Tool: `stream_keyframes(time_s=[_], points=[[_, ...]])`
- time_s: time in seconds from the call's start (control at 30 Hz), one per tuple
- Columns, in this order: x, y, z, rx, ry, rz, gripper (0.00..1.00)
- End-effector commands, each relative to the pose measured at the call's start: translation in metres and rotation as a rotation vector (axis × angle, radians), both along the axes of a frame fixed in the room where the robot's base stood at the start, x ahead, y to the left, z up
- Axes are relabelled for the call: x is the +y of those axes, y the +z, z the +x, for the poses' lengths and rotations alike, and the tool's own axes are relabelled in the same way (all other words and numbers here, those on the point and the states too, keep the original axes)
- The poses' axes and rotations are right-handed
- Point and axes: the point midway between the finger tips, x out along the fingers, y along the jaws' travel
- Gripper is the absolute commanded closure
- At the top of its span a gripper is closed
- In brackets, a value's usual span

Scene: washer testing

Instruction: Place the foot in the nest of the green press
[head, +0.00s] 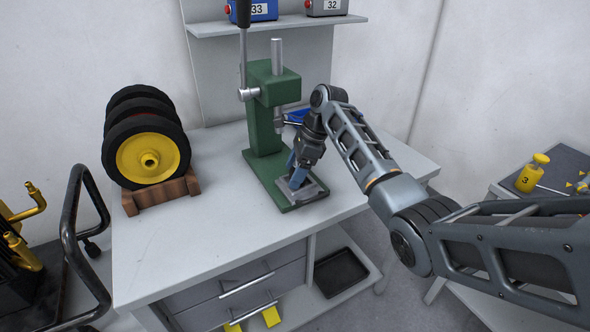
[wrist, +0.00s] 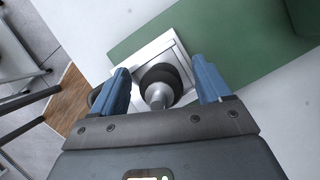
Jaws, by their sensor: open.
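The green press (head: 267,135) stands on the table, with its lever raised at the left and its ram above the base. Its nest (head: 313,193) is a pale square metal frame on the front of the green base; the nest also fills the middle of the wrist view (wrist: 148,51). The foot (wrist: 160,84), a black round pad with a silver stem, is at the nest, its stem toward my gripper. It looks to be inside the frame, but full seating cannot be told. My gripper (head: 295,184) is open, its blue fingers on either side of the foot, with gaps visible. The foot is hidden in the head view.
Black wheels with a yellow hub (head: 148,158) rest on a wooden stand at the left of the table (head: 190,235). A shelf (head: 285,24) with numbered boxes is behind the press. A blue object (head: 297,116) lies behind my gripper. The front left of the table is clear.

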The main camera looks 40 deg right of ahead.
Motion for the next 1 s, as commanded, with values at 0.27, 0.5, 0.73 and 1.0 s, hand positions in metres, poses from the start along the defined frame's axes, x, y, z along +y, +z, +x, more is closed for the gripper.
stream_keyframes(time_s=[0.27,0.5,0.73,1.0], points=[[0.0,0.003,0.0,-0.001,0.001,-0.001,0.23],[-0.012,0.037,-0.007,-0.005,-0.001,-0.002,0.23],[-0.026,0.081,-0.018,-0.004,-0.001,-0.001,0.23],[-0.036,0.113,-0.027,0.0,-0.001,0.0,0.23]])
